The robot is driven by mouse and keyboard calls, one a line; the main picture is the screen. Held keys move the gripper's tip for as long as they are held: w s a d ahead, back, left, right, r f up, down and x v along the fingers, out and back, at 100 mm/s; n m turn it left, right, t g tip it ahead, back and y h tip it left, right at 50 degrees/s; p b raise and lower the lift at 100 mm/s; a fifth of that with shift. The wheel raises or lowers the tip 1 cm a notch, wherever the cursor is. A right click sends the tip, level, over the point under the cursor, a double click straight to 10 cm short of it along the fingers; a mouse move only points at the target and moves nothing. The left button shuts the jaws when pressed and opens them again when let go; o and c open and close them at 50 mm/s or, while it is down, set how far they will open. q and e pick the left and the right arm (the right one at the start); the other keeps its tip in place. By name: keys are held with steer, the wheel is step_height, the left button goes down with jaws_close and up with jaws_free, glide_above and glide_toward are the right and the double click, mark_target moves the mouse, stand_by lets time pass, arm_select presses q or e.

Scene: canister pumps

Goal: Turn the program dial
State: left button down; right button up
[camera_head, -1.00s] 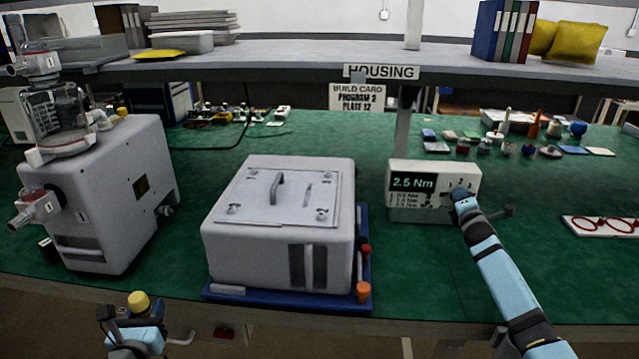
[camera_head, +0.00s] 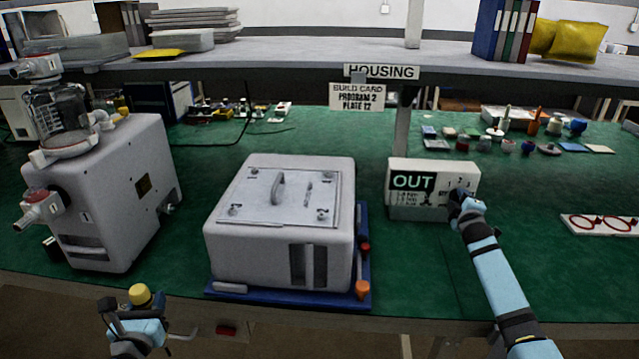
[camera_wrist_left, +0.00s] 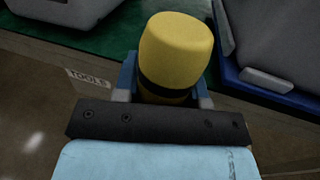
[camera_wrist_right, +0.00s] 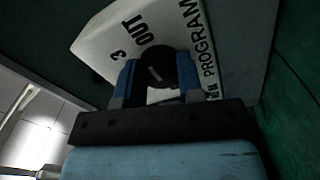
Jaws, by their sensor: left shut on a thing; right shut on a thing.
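The program dial is a round black knob (camera_wrist_right: 159,70) on the face of a white box (camera_head: 400,205) in the right wrist view. The lettering "PROGRAM", "OUT" and "3" surrounds it. My right gripper (camera_wrist_right: 158,82) is shut on the dial, one finger at each side. In the head view the right gripper (camera_head: 462,200) hides the dial. The box's dark display (camera_head: 412,181) reads "OUT". My left gripper (camera_wrist_left: 167,95) is shut on a yellow-topped object with a black band (camera_wrist_left: 177,50), held in front of the bench edge. It also shows in the head view (camera_head: 140,295).
A build card (camera_head: 357,97) reads "PROGRAM 2, PLATE 12". A grey housing (camera_head: 225,240) sits on a blue tray (camera_head: 363,285) mid-bench. A grey pump machine (camera_head: 110,215) stands at left. Small parts lie back right, and a white board with red rings (camera_head: 600,225) lies at right.

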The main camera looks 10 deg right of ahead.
steer(key=shift+f+m, duration=0.15)
steer(key=shift+m, duration=0.15)
steer(key=o, duration=0.9)
steer(key=shift+s, duration=0.15)
steer(key=p+v, duration=0.1)
steer(key=v, duration=1)
steer(key=shift+s+a+p, duration=0.2)
steer(key=shift+s+p, duration=0.1)
steer(key=shift+s, duration=0.1)
